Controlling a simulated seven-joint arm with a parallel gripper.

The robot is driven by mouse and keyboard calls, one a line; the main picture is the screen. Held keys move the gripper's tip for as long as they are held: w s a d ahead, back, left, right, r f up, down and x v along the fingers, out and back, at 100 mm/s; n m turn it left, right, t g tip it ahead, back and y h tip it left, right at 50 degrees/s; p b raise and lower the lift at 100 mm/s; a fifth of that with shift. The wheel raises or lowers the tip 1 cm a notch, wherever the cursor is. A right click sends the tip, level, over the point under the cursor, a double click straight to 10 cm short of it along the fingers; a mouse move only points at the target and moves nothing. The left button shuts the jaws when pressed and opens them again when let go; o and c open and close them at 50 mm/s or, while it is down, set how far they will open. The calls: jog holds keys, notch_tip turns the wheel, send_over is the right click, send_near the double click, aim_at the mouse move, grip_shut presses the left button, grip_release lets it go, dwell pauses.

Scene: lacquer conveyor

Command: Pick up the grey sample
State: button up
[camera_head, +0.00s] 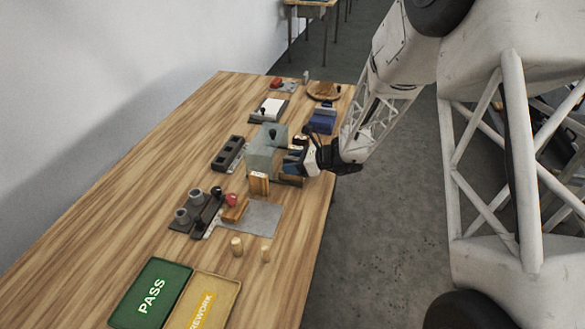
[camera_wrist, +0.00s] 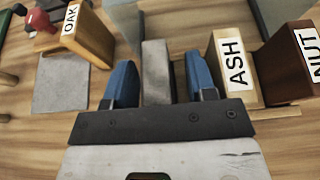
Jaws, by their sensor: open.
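The grey sample (camera_wrist: 156,68) is a plain upright block in the wrist view, standing between the two blue fingers of my gripper (camera_wrist: 161,84). There is a gap on each side of it, so the fingers are open and not touching it. In the head view my gripper (camera_head: 290,163) is low over the right part of the table, next to a clear greenish box. I cannot make out the grey sample in the head view.
A block labelled OAK (camera_wrist: 85,38) stands left of my gripper. Blocks labelled ASH (camera_wrist: 238,66) and NUT (camera_wrist: 290,62) stand close on the right. Green PASS (camera_head: 150,294) and yellow REWORK (camera_head: 204,300) trays lie at the table's near end. The table's left side is clear.

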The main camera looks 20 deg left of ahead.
aim_at(292, 158)
dwell(0.4)
grip_shut()
jog(key=shift+r, duration=0.1)
jog(key=shift+r, duration=0.7)
notch_tip(292, 158, up, 2)
jog(key=s+d, duration=0.4)
jog(key=s, duration=0.3)
jog(key=s+d+r, duration=0.1)
jog(key=s+d, duration=0.2)
jog(key=s, duration=0.4)
jog(key=shift+d+r, duration=0.2)
jog(key=shift+d, duration=0.2)
